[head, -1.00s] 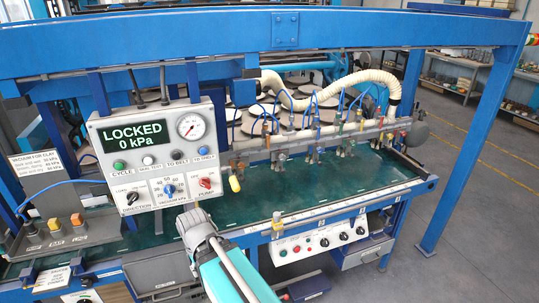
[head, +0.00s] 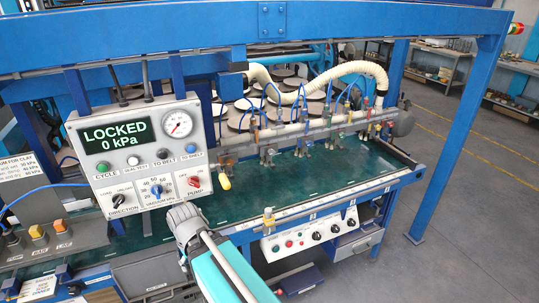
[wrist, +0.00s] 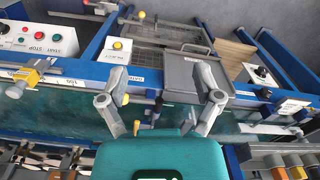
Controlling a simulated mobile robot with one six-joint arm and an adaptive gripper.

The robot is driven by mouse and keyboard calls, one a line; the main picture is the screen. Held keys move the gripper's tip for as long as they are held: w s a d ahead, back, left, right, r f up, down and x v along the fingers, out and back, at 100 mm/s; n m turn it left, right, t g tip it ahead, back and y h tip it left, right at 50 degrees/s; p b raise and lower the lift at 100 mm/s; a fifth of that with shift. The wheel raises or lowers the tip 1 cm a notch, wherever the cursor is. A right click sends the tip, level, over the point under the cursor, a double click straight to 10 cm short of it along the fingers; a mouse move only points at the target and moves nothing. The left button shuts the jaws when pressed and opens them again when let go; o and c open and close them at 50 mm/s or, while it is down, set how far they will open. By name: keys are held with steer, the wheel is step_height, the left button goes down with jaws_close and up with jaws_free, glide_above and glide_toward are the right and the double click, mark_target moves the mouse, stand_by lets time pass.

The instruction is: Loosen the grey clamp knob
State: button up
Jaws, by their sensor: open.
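A dark grey round part (head: 403,122) sits at the right end of the pipe rail (head: 300,130) in the head view; I cannot tell whether it is the grey clamp knob. Several small clamps and valves hang along that rail, too small to tell apart. My gripper (head: 184,222) is in front of the machine, below the control panel and well left of the rail's right end. In the wrist view my gripper (wrist: 161,126) has its two grey fingers spread wide, with nothing between them. No grey clamp knob is clear in the wrist view.
The control panel (head: 140,150) reads LOCKED, 0 kPa. A green bed (head: 330,178) lies under the rail. A blue beam (head: 330,25) crosses above and a blue post (head: 433,150) stands at right. A lower switch box (head: 310,233) juts out in front. Floor at right is clear.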

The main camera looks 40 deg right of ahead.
steer(key=w+d+f+m+t+y+b, duration=0.1)
steer(key=w+f+b, duration=0.2)
steer(key=f+b, duration=0.4)
steer(key=w+d+f+m+t+y+b, duration=0.1)
steer(key=w+f+m+b, duration=0.15)
steer(key=f+b, duration=0.45)
steer(key=w+d+r+m+t+y+b, duration=0.1)
steer(key=w+d+r+m+t+y, duration=0.15)
steer(key=w+d+m+t, duration=0.55)
steer(key=w+d+r+m+t+h, duration=0.1)
steer(key=w+d+r+m+t, duration=0.2)
steer(key=d+m, duration=0.45)
steer(key=w+d+r+m+t+h, duration=0.15)
steer(key=d+r+m, duration=0.3)
steer(key=d, duration=0.65)
steer(key=w+d+r+m+t+h, duration=0.25)
steer(key=d+r+m, duration=0.2)
steer(key=d, duration=0.45)
steer(key=s+d+r+m+h, duration=0.2)
steer(key=d+m, duration=0.5)
steer(key=d, duration=0.5)
steer(key=shift+s+r+m+h, duration=0.2)
steer(key=shift+s+m+h, duration=0.25)
steer(key=shift+h, duration=0.5)
steer(key=shift+w, duration=0.15)
